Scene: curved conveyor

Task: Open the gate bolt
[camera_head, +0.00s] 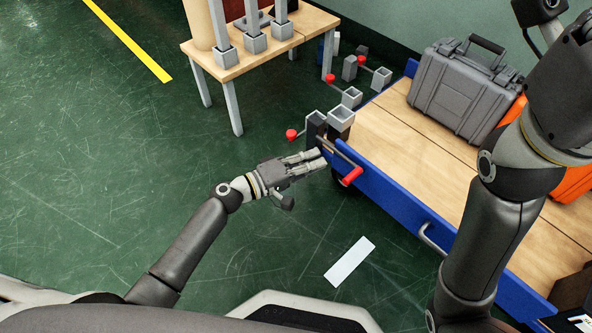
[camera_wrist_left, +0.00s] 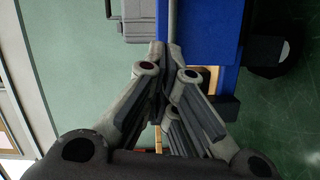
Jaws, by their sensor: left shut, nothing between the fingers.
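A grey bolt rod (camera_head: 338,152) with a red-tipped handle (camera_head: 352,176) sits at the near left corner of the blue-sided cart (camera_head: 397,206), beside dark square-tube sockets (camera_head: 316,127). My left gripper (camera_head: 321,158) is just left of the rod and handle, its fingers pointing right toward the corner. Its fingers are shut with nothing between them. I cannot tell whether they touch the rod. In the left wrist view the fingers (camera_wrist_left: 172,92) lie beside the blue cart edge (camera_wrist_left: 200,40); the red handle does not show there. My right arm crosses the right side; its gripper does not show.
Other red-tipped handles (camera_head: 291,134) and square tubes (camera_head: 382,78) stand near the cart's left end. A grey case (camera_head: 464,88) and orange boxes (camera_head: 573,185) are on the cart. A wooden table (camera_head: 262,57) stands behind. A white plate (camera_head: 349,262) lies on open green floor.

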